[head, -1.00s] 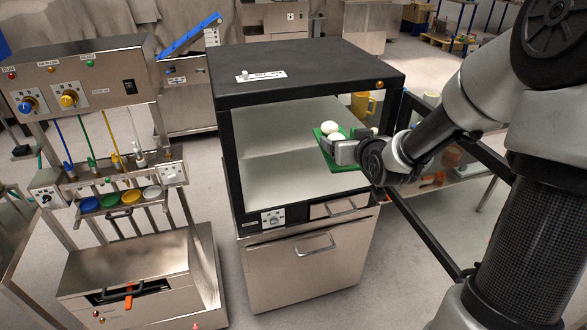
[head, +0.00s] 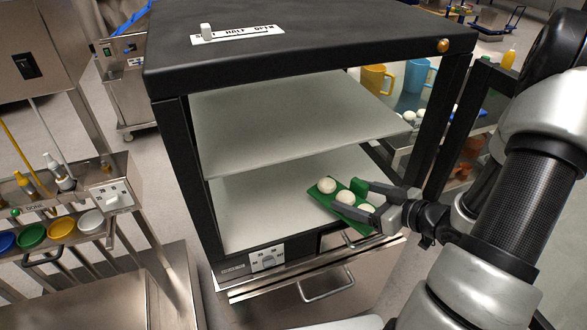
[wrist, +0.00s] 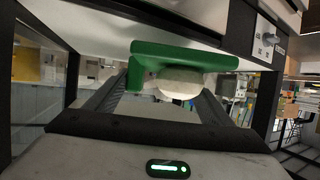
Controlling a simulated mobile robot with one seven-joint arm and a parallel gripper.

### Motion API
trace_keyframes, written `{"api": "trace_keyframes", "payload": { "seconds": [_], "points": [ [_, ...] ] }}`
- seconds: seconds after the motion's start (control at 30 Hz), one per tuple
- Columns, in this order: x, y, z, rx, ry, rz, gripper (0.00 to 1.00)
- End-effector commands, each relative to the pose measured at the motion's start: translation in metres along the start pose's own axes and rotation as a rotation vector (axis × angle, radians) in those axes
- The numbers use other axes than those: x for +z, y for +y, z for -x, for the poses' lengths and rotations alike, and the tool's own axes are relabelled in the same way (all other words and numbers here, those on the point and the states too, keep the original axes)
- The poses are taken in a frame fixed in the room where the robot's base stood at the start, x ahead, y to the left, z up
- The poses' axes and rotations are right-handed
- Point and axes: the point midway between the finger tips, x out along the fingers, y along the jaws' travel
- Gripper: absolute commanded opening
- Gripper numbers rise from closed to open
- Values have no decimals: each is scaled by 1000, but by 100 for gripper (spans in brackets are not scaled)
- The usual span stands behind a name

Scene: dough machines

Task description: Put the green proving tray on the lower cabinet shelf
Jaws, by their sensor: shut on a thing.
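The green proving tray (head: 325,198) carries white dough balls and is at the front right of the cabinet's lower shelf (head: 262,205), below the upper shelf (head: 290,120). Its near end reaches about the front edge; I cannot tell whether it rests on the shelf. My gripper (head: 356,197) comes in from the right and is shut on the tray, at its raised green grip (head: 358,187). In the wrist view, the tray (wrist: 190,55) shows between the fingers with one dough ball (wrist: 181,83) seen close.
The black cabinet frame (head: 185,180) has a post (head: 440,130) on the right, close to my arm. The open door (head: 485,100) stands farther right. Yellow (head: 376,78) and blue (head: 419,76) mugs stand behind. The left of the lower shelf and the upper shelf are clear.

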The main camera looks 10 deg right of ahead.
Motion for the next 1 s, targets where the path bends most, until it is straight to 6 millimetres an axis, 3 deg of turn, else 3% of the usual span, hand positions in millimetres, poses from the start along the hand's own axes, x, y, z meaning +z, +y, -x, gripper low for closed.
{"api": "trace_keyframes", "payload": {
  "seconds": [0.17, 0.7, 1.0],
  "points": [
    [1, -4, -10, -13, 2, 8, 39],
    [-50, -6, -135, -13, 3, 8, 39],
    [-61, -5, -158, -11, 3, 6, 39]
  ]
}}
